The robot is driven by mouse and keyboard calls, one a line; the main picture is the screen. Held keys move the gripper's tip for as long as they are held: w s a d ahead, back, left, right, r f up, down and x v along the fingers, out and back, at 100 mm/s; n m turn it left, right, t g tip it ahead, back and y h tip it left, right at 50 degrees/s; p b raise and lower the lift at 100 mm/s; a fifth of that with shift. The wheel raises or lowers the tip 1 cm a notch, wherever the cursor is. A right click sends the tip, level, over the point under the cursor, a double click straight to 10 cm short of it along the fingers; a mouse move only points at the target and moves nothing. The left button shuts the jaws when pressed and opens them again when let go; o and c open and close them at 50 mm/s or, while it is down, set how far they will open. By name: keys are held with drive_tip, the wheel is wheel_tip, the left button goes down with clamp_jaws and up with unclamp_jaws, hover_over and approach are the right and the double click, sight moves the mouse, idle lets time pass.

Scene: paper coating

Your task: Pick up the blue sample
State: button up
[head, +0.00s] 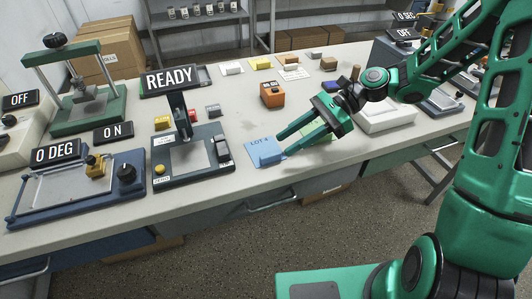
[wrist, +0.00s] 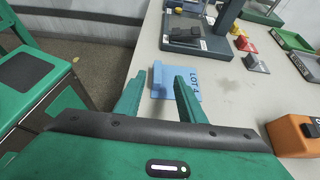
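The blue sample (head: 270,159) is a small blue block on a light blue card (head: 255,144) marked LOT, near the table's front edge. In the wrist view the blue sample (wrist: 157,76) shows ahead, in the gap between the fingertips, with the card (wrist: 194,84) reaching to its right. My gripper (head: 281,146) is open, its two green fingers pointing at the sample from the right. In the wrist view my gripper (wrist: 160,84) holds nothing. I cannot tell whether a finger touches the sample.
A dark press-like device with a READY sign (head: 188,155) stands just left of the card. An orange device (head: 272,95) stands behind it. Yellow and white samples lie at the back. The table's front edge (head: 300,182) is close.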

sight(273, 154)
drive_tip(key=shift+s+x, duration=0.2)
drive_tip(key=shift+x, duration=2.45)
drive_tip(key=shift+d, duration=0.15)
clamp_jaws()
